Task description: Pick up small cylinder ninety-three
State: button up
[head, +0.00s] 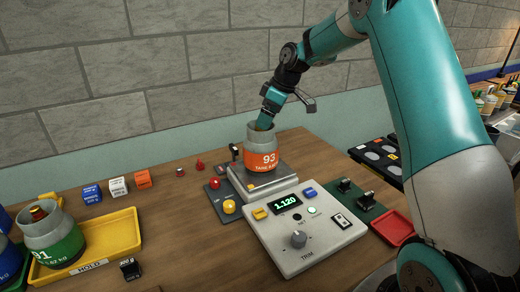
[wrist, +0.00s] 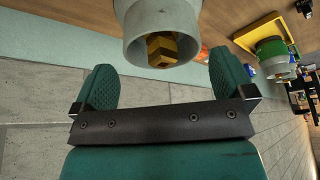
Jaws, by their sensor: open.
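Small cylinder ninety-three (head: 262,159) is a grey pot with an orange label reading 93, upright on the scale plate (head: 285,183). In the wrist view its open grey rim (wrist: 140,52) shows, with a brass-coloured piece inside. My gripper (head: 287,112) is at the height of the pot's top, at its rear right in the head view. In the wrist view my gripper (wrist: 161,80) has its two teal fingers spread wide, with the pot's rim just beyond and between the tips. Nothing is held. Whether a finger touches the pot, I cannot tell.
The scale's console (head: 305,238) reads 1.120. Cylinder 91 (head: 52,240) with a green label stands in a yellow tray (head: 122,238) at left. Red and yellow knobs (head: 229,206) sit beside the scale. Small blue, white and orange blocks (head: 118,188) lie behind. A stone wall rises at the back.

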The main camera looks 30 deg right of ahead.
aim_at(261, 146)
jog(key=p+x, duration=0.2)
jog(key=x, duration=0.3)
jog(key=shift+w+a+f+p, duration=0.1)
jog(key=shift+a+f+p, duration=0.15)
jog(key=shift+p, duration=0.15)
jog(key=shift+c, duration=0.5)
jog(key=c, duration=1.4)
jog(key=shift+c, duration=1.4)
jog(key=shift+r, duration=0.1)
